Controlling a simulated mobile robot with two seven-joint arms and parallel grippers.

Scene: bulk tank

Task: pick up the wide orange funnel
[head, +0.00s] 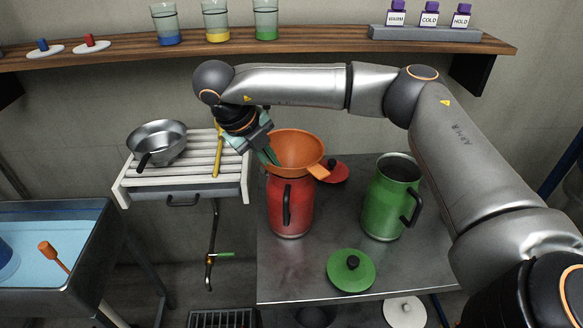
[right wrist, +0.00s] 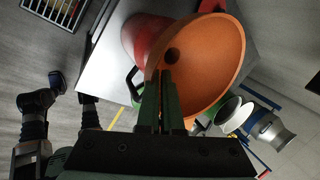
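The wide orange funnel (head: 297,151) sits at the mouth of the red can (head: 290,212), with its tab handle toward the right front. Whether it rests on the can or hangs just above it, I cannot tell. My right gripper (head: 268,156) reaches down to the funnel's left rim. In the right wrist view, the two green fingers (right wrist: 161,95) are close together at the edge of the funnel (right wrist: 205,65), with its wall seemingly pinched between them. The red can (right wrist: 143,35) shows behind the funnel. My left gripper is not in view.
A green can (head: 386,203) stands right of the red can on the metal table (head: 300,272). A green lid (head: 351,270) lies in front and a red lid (head: 336,171) behind. A slatted rack (head: 140,192) with a metal pan (head: 160,140) is left. A wooden shelf (head: 320,45) runs above.

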